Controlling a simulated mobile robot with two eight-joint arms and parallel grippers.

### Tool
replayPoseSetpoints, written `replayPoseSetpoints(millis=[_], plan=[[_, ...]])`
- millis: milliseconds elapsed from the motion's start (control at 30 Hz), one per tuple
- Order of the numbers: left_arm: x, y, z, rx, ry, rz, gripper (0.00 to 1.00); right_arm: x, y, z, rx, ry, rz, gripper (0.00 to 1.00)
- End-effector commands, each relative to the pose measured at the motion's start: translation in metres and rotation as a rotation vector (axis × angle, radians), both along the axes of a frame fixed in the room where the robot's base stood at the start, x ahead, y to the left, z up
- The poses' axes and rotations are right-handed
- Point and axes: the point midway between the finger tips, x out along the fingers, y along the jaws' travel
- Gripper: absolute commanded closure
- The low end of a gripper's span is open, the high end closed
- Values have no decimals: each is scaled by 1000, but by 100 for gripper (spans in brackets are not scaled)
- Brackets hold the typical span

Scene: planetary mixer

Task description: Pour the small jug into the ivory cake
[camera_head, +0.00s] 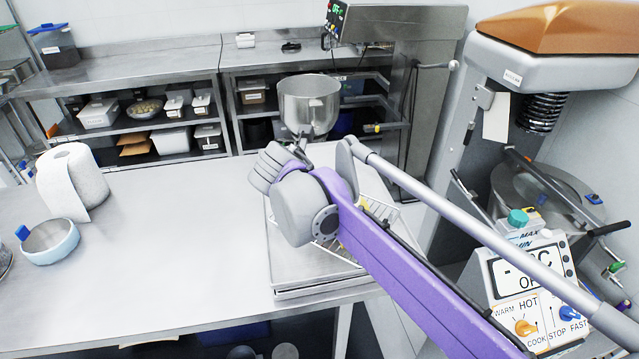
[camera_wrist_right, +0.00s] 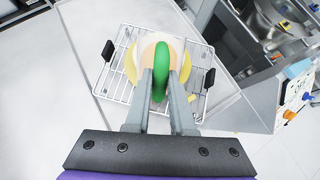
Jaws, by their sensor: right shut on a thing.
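My right gripper (camera_wrist_right: 161,85) is shut on the green looped handle of the small jug (camera_wrist_right: 162,58) in the right wrist view. Handle and fingers hide much of the jug; its tilt and contents cannot be told. Below is a round pale shape with yellow edges (camera_wrist_right: 131,64), seemingly the ivory cake, on a wire rack (camera_wrist_right: 118,77). The jug is over it, but whether they touch is unclear. In the head view my purple right arm covers most of the rack (camera_head: 372,212), and gripper and jug are hidden behind the wrist. My left gripper is not in view.
The rack has black handles on a tray at the steel table's (camera_head: 170,250) right end. A paper roll (camera_head: 72,180) and a pale blue bowl (camera_head: 50,240) stand far left. A steel bowl (camera_head: 308,105) is behind my wrist; a large cooker (camera_head: 530,270) stands right. The table's middle is clear.

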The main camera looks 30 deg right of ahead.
Motion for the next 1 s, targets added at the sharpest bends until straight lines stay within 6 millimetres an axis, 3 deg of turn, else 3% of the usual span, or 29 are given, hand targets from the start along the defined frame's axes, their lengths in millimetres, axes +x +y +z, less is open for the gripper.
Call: replayPoseSetpoints(millis=[1000], plan=[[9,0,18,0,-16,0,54,13,-15,13,173,152,-3,100]])
